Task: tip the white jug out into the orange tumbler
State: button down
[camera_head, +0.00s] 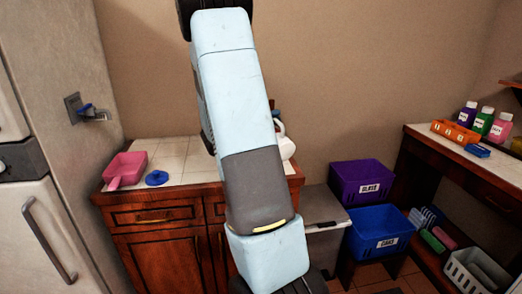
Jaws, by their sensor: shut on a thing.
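A white, rounded thing with a handle-like loop, which looks like the white jug (287,149), shows just right of my arm above the right part of the tiled counter. My arm hides the rest of it, and I cannot tell whether it stands on the counter or is held above it. Small dark and light blue parts show just above it, too little to make out. My gripper is hidden behind my arm, so its fingers do not show. I do not see an orange tumbler; the middle of the counter is also covered by my arm.
A pink square pan (127,166) and a blue round thing (157,178) lie on the left of the tiled counter (185,152). A purple bin (361,181) and a blue bin (380,231) stand to the right. Bottles (483,122) and an orange holder (455,132) are on the right-hand worktop.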

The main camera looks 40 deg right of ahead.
jog(key=shift+w+d+r+n+p, duration=0.2)
jog(key=shift+w+r+n+p, duration=0.3)
jog(key=shift+w+n, duration=0.45)
dwell(1.4)
jog(key=shift+n+t, duration=0.3)
jog(key=shift+n, duration=0.05)
